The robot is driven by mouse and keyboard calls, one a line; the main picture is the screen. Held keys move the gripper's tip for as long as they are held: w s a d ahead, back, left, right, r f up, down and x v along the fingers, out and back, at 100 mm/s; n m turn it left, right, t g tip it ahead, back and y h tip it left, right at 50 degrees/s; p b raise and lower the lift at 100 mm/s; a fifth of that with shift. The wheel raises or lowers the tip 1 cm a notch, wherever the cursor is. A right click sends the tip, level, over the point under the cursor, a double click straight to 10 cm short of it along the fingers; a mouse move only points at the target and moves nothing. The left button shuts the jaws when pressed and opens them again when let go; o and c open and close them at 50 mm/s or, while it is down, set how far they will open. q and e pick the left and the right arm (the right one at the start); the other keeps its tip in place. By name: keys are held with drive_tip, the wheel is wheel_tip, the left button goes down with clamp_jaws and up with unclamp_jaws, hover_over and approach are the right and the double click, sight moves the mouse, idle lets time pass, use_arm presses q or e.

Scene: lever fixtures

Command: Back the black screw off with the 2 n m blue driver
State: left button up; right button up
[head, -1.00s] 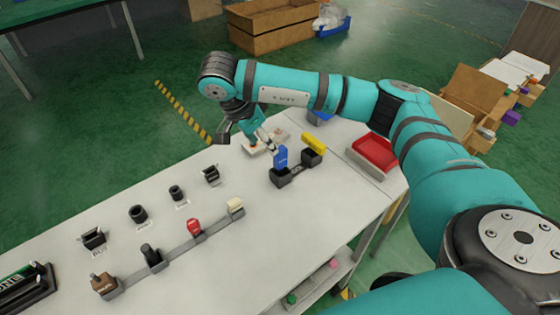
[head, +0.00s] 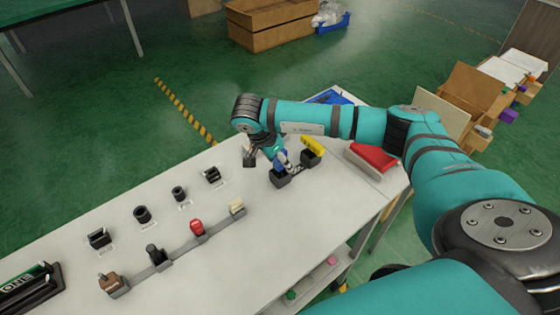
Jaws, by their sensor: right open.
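The blue driver (head: 279,167) stands upright in a dark holder (head: 282,181) near the right end of the white table. My right gripper (head: 275,157) is open at the top of the blue driver and partly covers it. I cannot tell whether its fingers touch the driver. A yellow driver (head: 312,146) stands in the holder's other seat. I cannot make out the black screw in this view. My left gripper is not in view.
A red tray (head: 374,156) lies right of the holder. A rail with brown, black, red (head: 197,227) and cream knobs crosses the table (head: 225,260). Several black fixtures (head: 142,213) stand behind it. The table's front right is clear.

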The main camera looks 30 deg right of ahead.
clamp_jaws()
drive_tip(key=shift+r, duration=0.1)
